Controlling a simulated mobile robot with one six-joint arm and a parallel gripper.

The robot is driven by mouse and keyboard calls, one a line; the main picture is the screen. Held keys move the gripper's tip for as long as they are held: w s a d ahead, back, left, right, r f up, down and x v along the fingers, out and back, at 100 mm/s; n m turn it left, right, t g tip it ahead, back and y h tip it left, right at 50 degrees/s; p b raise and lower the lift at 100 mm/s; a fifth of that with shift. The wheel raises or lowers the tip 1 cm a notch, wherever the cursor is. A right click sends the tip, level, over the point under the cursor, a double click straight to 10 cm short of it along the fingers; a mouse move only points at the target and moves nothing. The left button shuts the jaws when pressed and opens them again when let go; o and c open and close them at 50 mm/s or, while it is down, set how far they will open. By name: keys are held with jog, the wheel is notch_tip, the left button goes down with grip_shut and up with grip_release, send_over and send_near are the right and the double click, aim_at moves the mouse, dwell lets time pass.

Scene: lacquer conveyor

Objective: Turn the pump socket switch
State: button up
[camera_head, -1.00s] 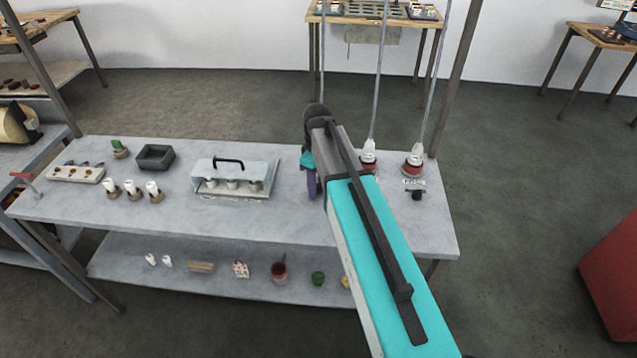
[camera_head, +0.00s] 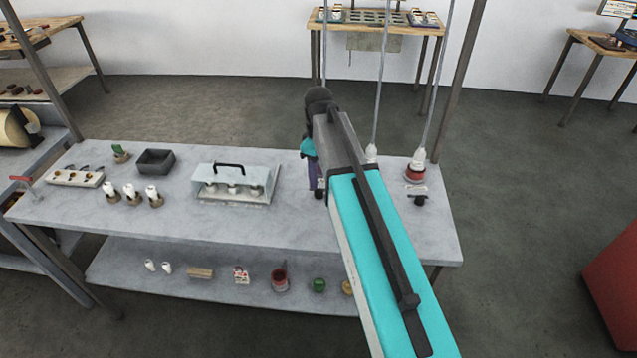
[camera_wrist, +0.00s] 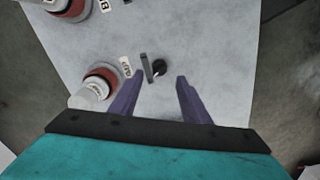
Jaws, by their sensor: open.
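In the wrist view a small dark round switch knob (camera_wrist: 159,68) with a grey bar beside it lies just beyond my open gripper (camera_wrist: 160,80), roughly between its purple fingertips. Nothing is between the fingers. A small label (camera_wrist: 126,66) and a red-and-white socket (camera_wrist: 98,88) with a white plug are left of the knob; I cannot read the label surely. In the head view my arm hides this switch, and one purple finger of my gripper (camera_head: 318,182) shows above the bench. A second red socket (camera_head: 415,172) has a black switch (camera_head: 420,200) in front of it.
The bench (camera_head: 240,220) also holds a clear-covered box (camera_head: 237,183), a dark tray (camera_head: 155,161) and several white-topped pieces. Cables (camera_head: 378,80) hang down to the sockets.

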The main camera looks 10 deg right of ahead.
aim_at(319, 190)
notch_tip(319, 190, up, 8)
jog(key=b, duration=0.1)
dwell(0.4)
jog(key=shift+f, duration=0.15)
dwell(0.4)
